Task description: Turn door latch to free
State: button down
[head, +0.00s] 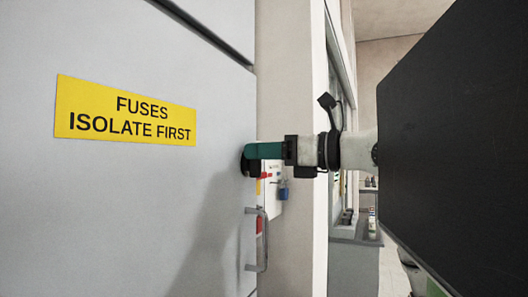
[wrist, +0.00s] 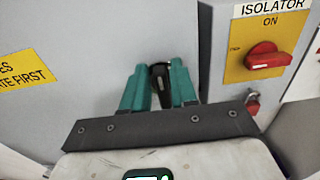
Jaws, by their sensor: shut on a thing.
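The door latch is a small black piece on the grey cabinet door (head: 170,190), near its right edge; in the head view its dark base (head: 246,168) shows just below my fingertips. My gripper (head: 252,152) comes from the right with teal fingers at the door face. In the wrist view my gripper (wrist: 159,74) has a finger on each side of the black latch (wrist: 161,80), shut on it. The latch looks roughly upright between the fingers there. Its lower end is hidden by my gripper.
Right of the door, the wrist view shows a red isolator knob (wrist: 267,58) labelled ON and a red padlock (wrist: 252,103). A grey counter (head: 355,232) stands beyond.

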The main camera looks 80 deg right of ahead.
jog(key=shift+d, duration=0.1)
jog(key=shift+s+d+f+m+p, duration=0.1)
jog(key=shift+d+f+m+p, duration=0.35)
jog(key=shift+m, duration=2.5)
jog(key=shift+s+d+f+m+p, duration=0.1)
jog(key=shift+d+f+m+p, duration=0.35)
jog(key=shift+m, duration=2.55)
jog(key=shift+s+d+f+m+p, duration=0.15)
jog(key=shift+m+p, duration=0.55)
jog(key=shift+m, duration=2.25)
jog(key=shift+w, duration=0.1)
jog(key=shift+a+f, duration=0.1)
jog(key=shift+a, duration=0.05)
jog(key=c, duration=1.1)
grip_release()
jog(key=shift+w+a, duration=0.1)
jog(key=shift+w, duration=0.05)
